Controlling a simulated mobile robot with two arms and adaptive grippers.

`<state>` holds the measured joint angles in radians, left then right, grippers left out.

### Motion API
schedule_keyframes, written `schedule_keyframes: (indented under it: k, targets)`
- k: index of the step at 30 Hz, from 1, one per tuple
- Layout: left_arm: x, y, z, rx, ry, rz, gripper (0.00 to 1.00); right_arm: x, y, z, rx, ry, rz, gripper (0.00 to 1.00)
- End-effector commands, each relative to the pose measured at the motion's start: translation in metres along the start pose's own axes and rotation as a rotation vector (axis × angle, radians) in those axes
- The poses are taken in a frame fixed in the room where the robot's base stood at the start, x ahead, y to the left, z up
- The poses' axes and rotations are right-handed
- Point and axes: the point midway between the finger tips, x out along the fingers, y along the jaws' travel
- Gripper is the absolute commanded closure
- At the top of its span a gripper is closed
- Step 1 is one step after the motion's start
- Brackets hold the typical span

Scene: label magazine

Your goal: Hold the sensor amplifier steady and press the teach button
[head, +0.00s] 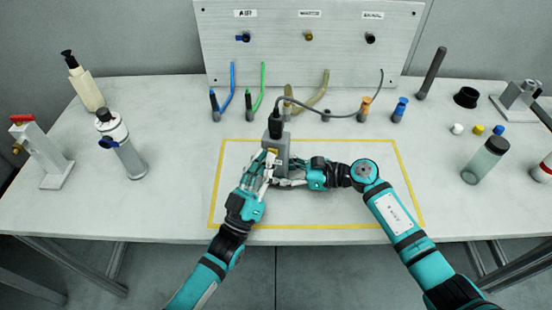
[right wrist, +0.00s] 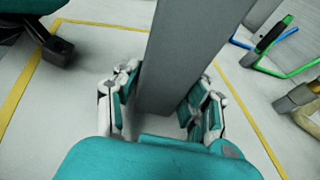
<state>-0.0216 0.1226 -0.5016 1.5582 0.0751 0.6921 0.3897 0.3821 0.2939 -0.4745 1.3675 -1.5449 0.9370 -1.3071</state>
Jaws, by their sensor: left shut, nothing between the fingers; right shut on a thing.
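The sensor amplifier (head: 283,147) appears to be the upright grey block inside the yellow-taped rectangle, with a black plug (head: 275,124) and dark cable on top. My right gripper (head: 287,182) is shut on its lower part from the right. The right wrist view shows the grey body (right wrist: 185,55) standing between the two fingers (right wrist: 160,105). My left gripper (head: 268,163) is shut and empty close to the block's front left side; I cannot tell whether it touches. A small yellowish spot shows near its fingertips. The teach button cannot be made out clearly.
Yellow tape (head: 218,180) marks the work area. Behind it stand blue, green (head: 263,85) and tan tubes before a labelled panel (head: 308,60).

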Motion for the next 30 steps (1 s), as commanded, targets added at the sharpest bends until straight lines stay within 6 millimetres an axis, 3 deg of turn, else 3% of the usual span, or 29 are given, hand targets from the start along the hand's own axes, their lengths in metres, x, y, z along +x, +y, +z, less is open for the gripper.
schedule_keyframes:
  k: [14, 30]
  targets:
    - [0.006, -0.004, 0.001, 0.003, 0.004, 0.000, 1.00, 0.000, 0.000, 0.001, -0.002, -0.003, 0.000, 0.76]
    - [-0.008, -0.002, 0.003, 0.002, -0.005, -0.003, 1.00, 0.000, 0.000, 0.000, -0.001, -0.002, 0.000, 0.76]
